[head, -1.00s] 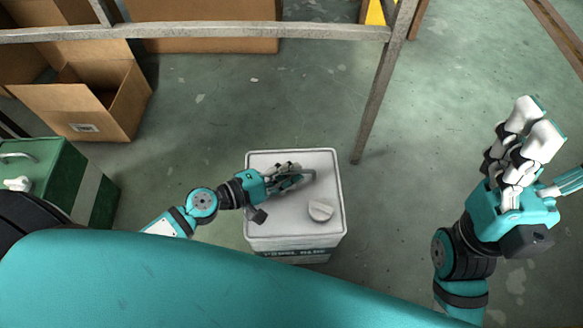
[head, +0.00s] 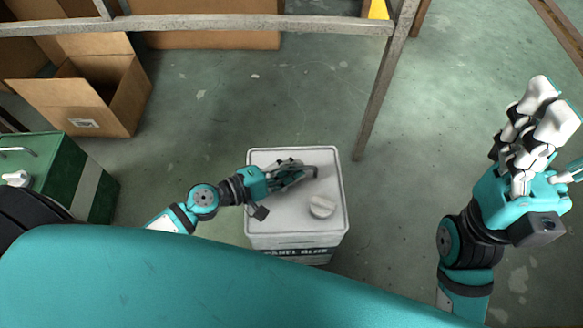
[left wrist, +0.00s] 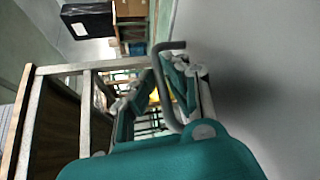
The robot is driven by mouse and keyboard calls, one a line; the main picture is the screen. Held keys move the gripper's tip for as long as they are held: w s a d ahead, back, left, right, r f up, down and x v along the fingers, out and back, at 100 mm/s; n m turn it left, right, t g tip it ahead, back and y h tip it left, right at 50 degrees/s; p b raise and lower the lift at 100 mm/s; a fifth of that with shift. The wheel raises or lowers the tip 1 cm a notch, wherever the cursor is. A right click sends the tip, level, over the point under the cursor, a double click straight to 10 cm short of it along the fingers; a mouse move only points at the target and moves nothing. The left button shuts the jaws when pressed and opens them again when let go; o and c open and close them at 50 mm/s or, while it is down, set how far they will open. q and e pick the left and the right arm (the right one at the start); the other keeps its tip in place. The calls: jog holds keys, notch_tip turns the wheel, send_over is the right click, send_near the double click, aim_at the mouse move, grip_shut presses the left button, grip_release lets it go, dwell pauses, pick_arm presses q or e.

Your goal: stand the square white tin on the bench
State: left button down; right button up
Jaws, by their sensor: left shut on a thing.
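The square white tin (head: 290,222) stands upright below me in the head view, with a white round cap and dark lettering on its front. My left gripper (head: 298,174) is over its lid, shut on the tin's grey handle. In the left wrist view the bent handle (left wrist: 172,85) passes between the fingers, beside the pale lid (left wrist: 250,60). I cannot tell whether the tin touches the floor. My right gripper (head: 556,130) is at the right, empty, fingers extended and thumb apart. I cannot make out a bench top in the head view.
A metal frame (head: 200,24) crosses the back, with a leg (head: 375,110) behind the tin's right side. A green tin (head: 50,170) is at the left. An open cardboard box (head: 75,105) stands at the back left. Floor (head: 240,110) between tin and frame is clear.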

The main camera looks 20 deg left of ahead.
pick_arm(q)
jog(key=shift+s+f, duration=0.15)
jog(key=shift+f, duration=0.25)
jog(key=c, duration=1.3)
grip_release()
